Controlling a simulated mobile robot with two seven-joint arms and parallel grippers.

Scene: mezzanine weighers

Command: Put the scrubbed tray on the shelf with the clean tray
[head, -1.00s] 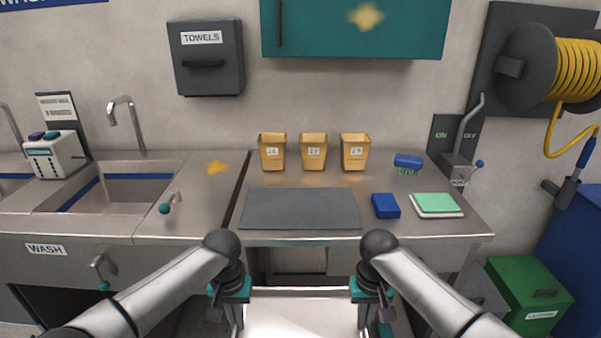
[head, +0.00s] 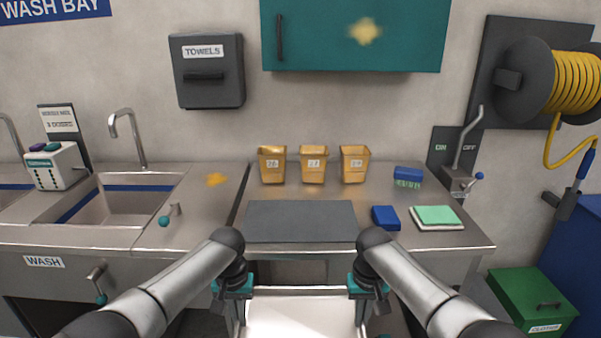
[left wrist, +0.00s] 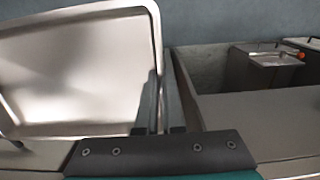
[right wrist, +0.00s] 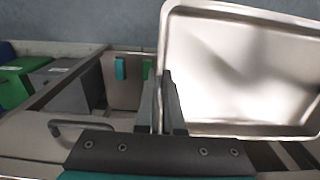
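A shiny metal tray (head: 304,314) is level in front of my body, low in the head view, with its near part cut off. My left gripper (head: 240,306) is shut on its left rim; the left wrist view shows the tray (left wrist: 80,75) at the fingers (left wrist: 168,108). My right gripper (head: 361,306) is shut on its right rim; the right wrist view shows the tray (right wrist: 245,70) at the fingers (right wrist: 160,105). The inside looks clean, with only reflections. I see no other tray and no shelf with a tray.
The counter ahead holds a dark mat (head: 300,222), yellow tubs (head: 313,166), a blue sponge (head: 385,218), a brush (head: 408,174) and green cloths (head: 437,217). A sink (head: 120,205) is at left. A green bin (head: 533,303) and blue container (head: 575,250) stand at right.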

